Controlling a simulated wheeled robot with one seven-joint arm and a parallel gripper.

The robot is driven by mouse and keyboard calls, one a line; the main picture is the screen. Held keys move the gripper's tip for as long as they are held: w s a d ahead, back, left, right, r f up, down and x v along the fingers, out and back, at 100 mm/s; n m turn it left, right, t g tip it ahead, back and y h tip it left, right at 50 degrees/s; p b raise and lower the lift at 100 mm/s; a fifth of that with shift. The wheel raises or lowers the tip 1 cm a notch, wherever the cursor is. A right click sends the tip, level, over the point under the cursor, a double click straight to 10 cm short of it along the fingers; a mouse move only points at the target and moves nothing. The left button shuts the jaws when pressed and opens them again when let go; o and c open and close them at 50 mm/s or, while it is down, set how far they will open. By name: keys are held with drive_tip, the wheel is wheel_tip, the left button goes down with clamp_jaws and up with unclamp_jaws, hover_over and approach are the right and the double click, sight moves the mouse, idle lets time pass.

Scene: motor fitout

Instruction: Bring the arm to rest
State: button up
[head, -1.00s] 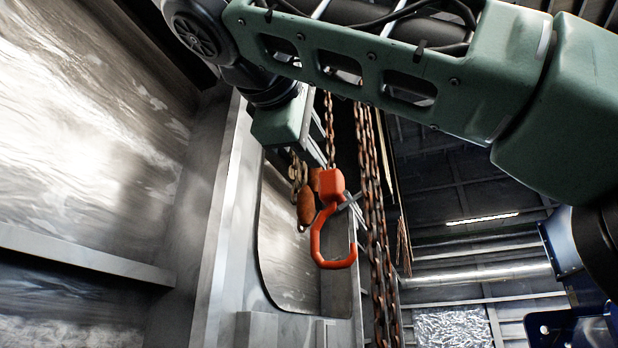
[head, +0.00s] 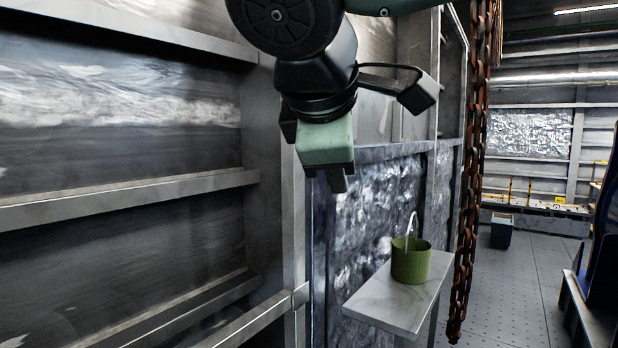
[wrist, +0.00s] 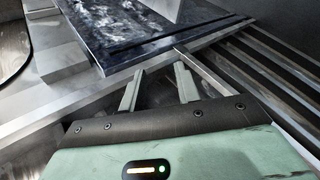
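My gripper (head: 337,182) hangs pointing down at the upper middle of the head view, in front of the grey wall frame. Its green body shows, with short dark fingers below it. In the wrist view my gripper (wrist: 159,72) has its two grey fingers apart, with nothing held between them. A dark, shiny panel edge lies beyond the fingertips there. I cannot tell from these frames whether the fingers touch it.
A green pot (head: 411,262) with a thin pale curved piece stands on a small light shelf (head: 385,301), below and right of my gripper. A rusty chain (head: 470,200) hangs beside it. Grey rails (head: 130,198) line the left wall. Open floor (head: 525,275) lies right.

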drive_tip(key=s+d+f+m+g+y+b, duration=0.1)
drive_tip(key=s+d+f+m+g, duration=0.2)
drive_tip(key=f, duration=0.9)
drive_tip(key=s+d+f+m+g+y+b, duration=0.1)
drive_tip(key=s+d+f+m+g+b, duration=0.1)
drive_tip(key=s+f, duration=0.7)
drive_tip(key=s+d+f+m+g+y+b, duration=0.1)
drive_tip(key=s+d+f+m+g+b, duration=0.1)
drive_tip(key=f, duration=1.3)
drive_tip(key=s+d+m+g, duration=0.1)
drive_tip(key=s+d+g, duration=0.1)
drive_tip(key=s+d, duration=0.1)
drive_tip(key=shift+s+d+f+m+g, duration=0.3)
drive_tip(key=shift+s+d+f, duration=0.1)
drive_tip(key=shift+s, duration=0.45)
